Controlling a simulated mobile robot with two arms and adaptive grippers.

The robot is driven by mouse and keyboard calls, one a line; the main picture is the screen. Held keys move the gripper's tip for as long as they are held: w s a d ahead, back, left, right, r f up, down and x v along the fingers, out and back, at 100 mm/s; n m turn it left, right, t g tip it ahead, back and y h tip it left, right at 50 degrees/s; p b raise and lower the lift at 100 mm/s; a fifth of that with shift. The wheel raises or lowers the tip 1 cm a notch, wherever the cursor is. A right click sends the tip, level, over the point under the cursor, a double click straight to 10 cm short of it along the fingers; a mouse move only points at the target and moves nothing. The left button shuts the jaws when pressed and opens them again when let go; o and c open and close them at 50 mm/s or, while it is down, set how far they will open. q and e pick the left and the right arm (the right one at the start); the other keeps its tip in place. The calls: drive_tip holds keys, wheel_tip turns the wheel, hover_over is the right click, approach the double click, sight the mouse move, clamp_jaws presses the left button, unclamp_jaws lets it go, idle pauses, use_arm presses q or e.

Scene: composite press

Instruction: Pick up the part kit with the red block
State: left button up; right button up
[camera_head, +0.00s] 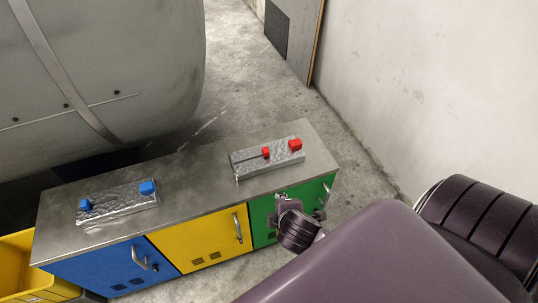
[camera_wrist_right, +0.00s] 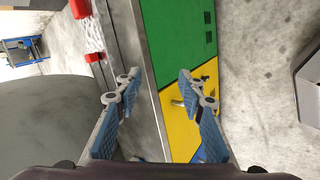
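The part kit with the red blocks (camera_head: 268,160) is a grey, textured tray lying on the right half of the cabinet top. One red block (camera_head: 295,144) sits at its right end and a smaller one (camera_head: 265,152) near its middle. The kit shows partly at the upper left of the right wrist view (camera_wrist_right: 92,36), cut by the frame edge. My right gripper (camera_wrist_right: 158,84) is open with nothing between its fingers. In the head view it (camera_head: 283,218) is in front of the green door, apart from the kit. My left gripper is not in view.
A cabinet (camera_head: 205,190) has blue, yellow and green doors with protruding handles. A similar kit with blue blocks (camera_head: 118,203) lies on its left half. A large grey cylinder (camera_head: 100,70) stands behind, a yellow bin (camera_head: 15,262) at lower left, a wall (camera_head: 430,90) at right.

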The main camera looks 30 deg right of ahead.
drive_tip(key=w+d+n+t+h, duration=0.1)
drive_tip(key=w+d+n+t, duration=0.35)
drive_tip(key=w+n, duration=0.55)
drive_tip(key=n+t+y, duration=0.1)
drive_tip(key=n+t, duration=0.1)
drive_tip(key=n, duration=0.9)
approach(267, 152)
drive_tip(key=shift+w+d+f, duration=0.3)
drive_tip(key=shift+w+f, duration=0.1)
drive_tip(key=shift+w, duration=0.15)
drive_tip(key=shift+w+d+f, duration=0.1)
drive_tip(key=shift+w, duration=0.2)
drive_tip(key=shift+a+b+x, duration=0.1)
drive_tip(key=shift+b+x, duration=0.1)
drive_tip(key=shift+x, duration=1.6)
drive_tip(key=shift+a+b+x, duration=0.15)
drive_tip(key=shift+b+x, duration=0.05)
drive_tip(key=shift+x, duration=1.6)
clamp_jaws()
